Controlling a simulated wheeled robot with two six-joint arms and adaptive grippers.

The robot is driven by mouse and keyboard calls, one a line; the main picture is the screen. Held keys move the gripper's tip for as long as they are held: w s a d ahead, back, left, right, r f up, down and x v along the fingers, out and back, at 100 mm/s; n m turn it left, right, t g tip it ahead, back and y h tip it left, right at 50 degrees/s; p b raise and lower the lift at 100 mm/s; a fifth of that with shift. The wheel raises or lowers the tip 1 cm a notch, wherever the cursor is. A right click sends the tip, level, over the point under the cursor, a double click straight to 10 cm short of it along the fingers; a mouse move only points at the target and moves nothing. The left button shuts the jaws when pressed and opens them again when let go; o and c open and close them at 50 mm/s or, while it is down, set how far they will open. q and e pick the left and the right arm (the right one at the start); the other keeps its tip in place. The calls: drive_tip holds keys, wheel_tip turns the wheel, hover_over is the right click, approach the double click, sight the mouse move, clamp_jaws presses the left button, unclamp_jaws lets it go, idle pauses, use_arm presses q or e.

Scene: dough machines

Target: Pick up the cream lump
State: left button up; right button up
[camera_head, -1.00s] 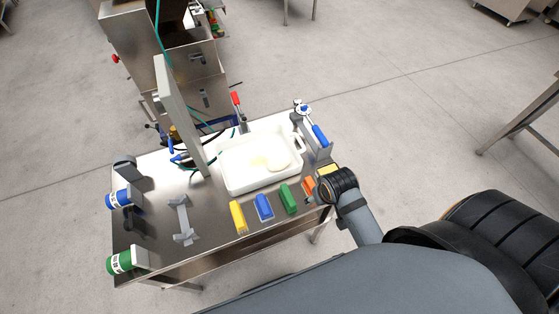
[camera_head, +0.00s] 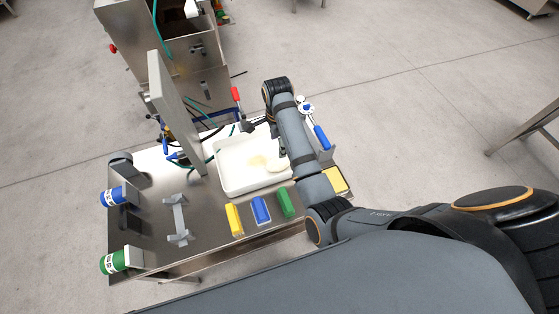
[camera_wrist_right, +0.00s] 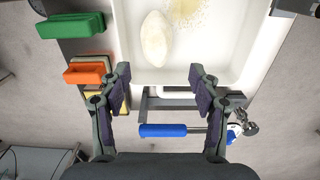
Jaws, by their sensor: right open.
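The cream lump (camera_wrist_right: 157,38) is a pale oval piece lying in the white tray (camera_wrist_right: 248,40), near the tray's side closest to my gripper in the right wrist view. In the head view the lump (camera_head: 277,165) shows partly beside my right arm, in the tray (camera_head: 222,183). My right gripper (camera_wrist_right: 160,76) is open and empty, its fingertips apart, with the lump beyond them and not touched. In the head view my right arm hides the tray's right side and most of the gripper. My left gripper is not in view.
Yellow (camera_head: 234,219), blue (camera_head: 261,210) and green (camera_head: 285,203) blocks stand along the table front. An orange block (camera_wrist_right: 88,72) and a blue-handled tool (camera_wrist_right: 172,130) lie near the gripper. An upright metal panel (camera_head: 177,115) stands left of the tray. A pale powdery patch (camera_wrist_right: 190,12) lies beside the lump.

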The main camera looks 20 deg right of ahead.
sight(278, 159)
drive_tip(key=f, duration=0.4)
drive_tip(key=shift+s+p, duration=0.25)
drive_tip(key=shift+p, duration=0.05)
drive_tip(key=shift+w+f, duration=0.15)
drive_tip(key=shift+f, duration=0.55)
drive_tip(key=f, duration=0.1)
drive_tip(key=f+p, duration=0.1)
drive_tip(key=f, duration=0.2)
drive_tip(key=shift+s, duration=0.3)
drive_tip(key=shift+w+f, duration=0.1)
drive_tip(key=shift+f, duration=0.2)
drive_tip(key=c, duration=1.1)
